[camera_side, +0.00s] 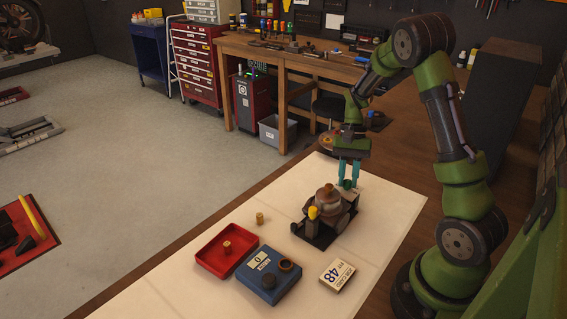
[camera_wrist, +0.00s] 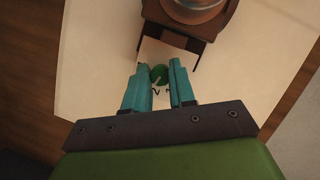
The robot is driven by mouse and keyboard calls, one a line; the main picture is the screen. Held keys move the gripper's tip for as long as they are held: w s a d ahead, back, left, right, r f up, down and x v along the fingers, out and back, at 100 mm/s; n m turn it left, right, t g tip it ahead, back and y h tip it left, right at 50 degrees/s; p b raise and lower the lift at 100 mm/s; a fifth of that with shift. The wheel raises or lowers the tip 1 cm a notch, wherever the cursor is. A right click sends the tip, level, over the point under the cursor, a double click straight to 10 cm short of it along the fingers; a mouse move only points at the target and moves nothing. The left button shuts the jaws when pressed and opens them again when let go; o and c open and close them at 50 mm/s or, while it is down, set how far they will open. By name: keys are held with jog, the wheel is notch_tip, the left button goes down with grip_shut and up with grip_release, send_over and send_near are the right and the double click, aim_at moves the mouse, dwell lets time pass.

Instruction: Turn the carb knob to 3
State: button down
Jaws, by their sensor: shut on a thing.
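The carb (camera_side: 330,215), with a copper-brown top, stands on a dark base on the pale mat. Its dark frame and round body also show at the top of the wrist view (camera_wrist: 185,38). A small green knob (camera_wrist: 159,74) with a pale pointer line sits at the carb's near side in the wrist view. My gripper (camera_side: 349,182) reaches down to the carb's far right end in the side view. Its teal fingers (camera_wrist: 158,68) flank the green knob and are shut on it.
A red tray (camera_side: 212,262) holds a brass piece, and another brass piece (camera_side: 260,218) stands on the mat. A blue box (camera_side: 262,291) shows 0 on its label. The mat (camera_side: 395,207) is clear right of the carb.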

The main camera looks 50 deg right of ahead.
jog(key=m+t, duration=0.2)
jog(key=m, duration=0.3)
jog(key=shift+m, duration=0.3)
dwell(0.4)
jog(key=c, duration=0.9)
grip_release()
jog(key=shift+s, duration=0.1)
jog(key=shift+c, duration=0.2)
jog(key=v, duration=1.7)
jog(key=shift+d, duration=0.4)
jog(key=shift+s+d+f, duration=0.1)
jog(key=shift+s+f, duration=0.05)
jog(key=shift+f, duration=0.05)
